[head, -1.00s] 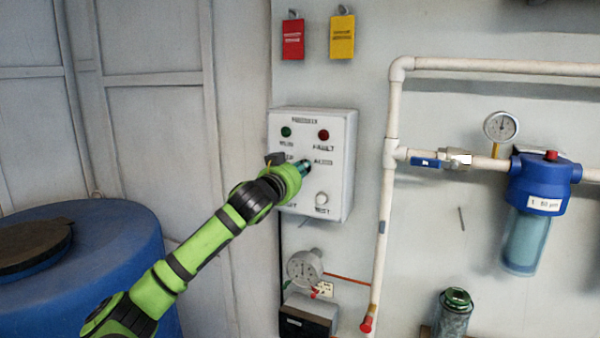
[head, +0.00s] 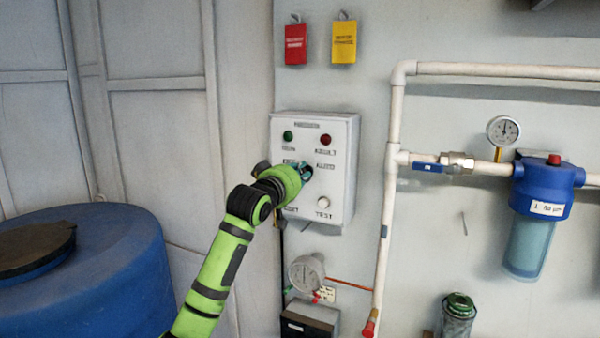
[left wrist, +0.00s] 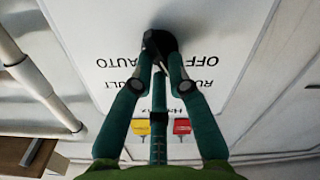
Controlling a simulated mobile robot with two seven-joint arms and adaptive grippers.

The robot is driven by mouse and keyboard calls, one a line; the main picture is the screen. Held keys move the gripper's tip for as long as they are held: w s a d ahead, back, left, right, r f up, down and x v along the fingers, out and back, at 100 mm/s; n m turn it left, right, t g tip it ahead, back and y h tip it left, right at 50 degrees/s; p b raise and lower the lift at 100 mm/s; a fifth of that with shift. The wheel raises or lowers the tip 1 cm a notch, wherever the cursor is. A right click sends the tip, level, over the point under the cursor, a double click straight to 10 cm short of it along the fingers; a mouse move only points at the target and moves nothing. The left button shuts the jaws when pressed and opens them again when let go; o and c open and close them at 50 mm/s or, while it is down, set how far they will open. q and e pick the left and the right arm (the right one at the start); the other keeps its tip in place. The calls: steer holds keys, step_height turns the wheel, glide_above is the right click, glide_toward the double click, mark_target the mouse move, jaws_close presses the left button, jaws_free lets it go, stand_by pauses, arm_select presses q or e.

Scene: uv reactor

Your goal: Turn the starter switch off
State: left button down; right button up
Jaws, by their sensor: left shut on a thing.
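The white control box (head: 345,195) is on the wall, with a green lamp (head: 288,135), a red lamp (head: 325,139) and a pale round button marked TEST (head: 323,203). My left gripper (head: 304,172) is at the middle of its face and hides most of the switch in the head view. In the left wrist view the black switch knob (left wrist: 158,40) stands on the white panel, with OFF and AUTO lettering upside down beside it. My left gripper (left wrist: 160,62) is shut on the knob there. The knob's exact pointing direction is hard to tell. My right gripper is not in view.
A blue barrel (head: 100,275) stands at the lower left. White pipe (head: 391,200) runs down right of the box. Red (head: 295,44) and yellow (head: 343,42) tags hang above. A blue filter (head: 545,190) is at right.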

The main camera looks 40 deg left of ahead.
arm_select(q)
steer(key=shift+n, duration=0.5)
steer(key=c, duration=1.2)
jaws_free()
steer(key=v, duration=1.2)
steer(key=shift+a, duration=0.1)
